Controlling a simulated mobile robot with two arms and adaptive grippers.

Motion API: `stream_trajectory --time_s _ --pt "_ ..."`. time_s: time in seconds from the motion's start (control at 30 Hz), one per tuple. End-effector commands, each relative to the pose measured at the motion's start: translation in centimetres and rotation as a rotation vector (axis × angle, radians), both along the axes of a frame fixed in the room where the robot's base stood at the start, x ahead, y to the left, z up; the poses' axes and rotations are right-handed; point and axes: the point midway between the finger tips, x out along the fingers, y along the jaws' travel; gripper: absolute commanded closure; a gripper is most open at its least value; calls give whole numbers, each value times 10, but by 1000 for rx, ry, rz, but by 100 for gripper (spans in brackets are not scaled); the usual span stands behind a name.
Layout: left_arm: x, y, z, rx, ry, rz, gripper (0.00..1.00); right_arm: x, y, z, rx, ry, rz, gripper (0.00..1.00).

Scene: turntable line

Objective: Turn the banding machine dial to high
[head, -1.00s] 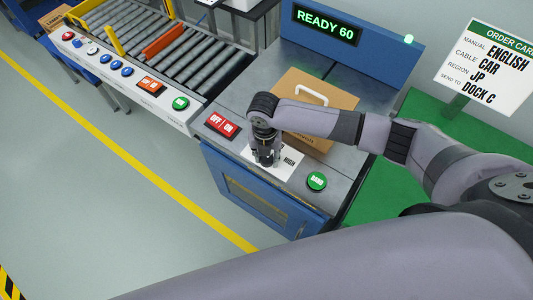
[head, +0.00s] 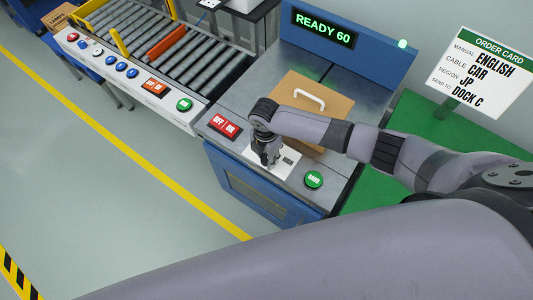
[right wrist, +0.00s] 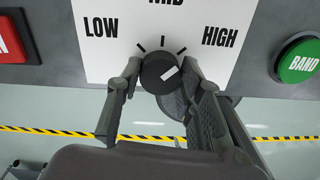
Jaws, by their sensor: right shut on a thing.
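The banding machine dial is a dark round knob (right wrist: 152,82) with a white pointer mark, in the right wrist view. It sits on a white plate (right wrist: 95,65) printed LOW, MID and HIGH, with three tick marks. The white mark points up and right, toward the HIGH side. My right gripper (right wrist: 162,68) has one finger on each side of the knob and is shut on it. In the head view, my right gripper (head: 267,158) points down at the plate and hides the knob. My left gripper is not in view.
Beside the dial are the green BAND button (head: 314,180) and the red OFF/ON switch (head: 225,125). A cardboard box (head: 315,98) with a white handle stands behind my gripper. The display (head: 324,29) reads READY 60. A roller conveyor (head: 160,45) lies to the left.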

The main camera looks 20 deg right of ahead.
Motion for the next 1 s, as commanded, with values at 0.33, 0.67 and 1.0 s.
stream_trajectory --time_s 0.33,0.67,1.0 --pt "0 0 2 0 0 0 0 1 -1 1 -1 -3 -29 94" --pt "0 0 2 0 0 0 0 1 -1 0 0 -3 -27 57" --pt "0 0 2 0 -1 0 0 0 0 0 0 -1 -26 46"
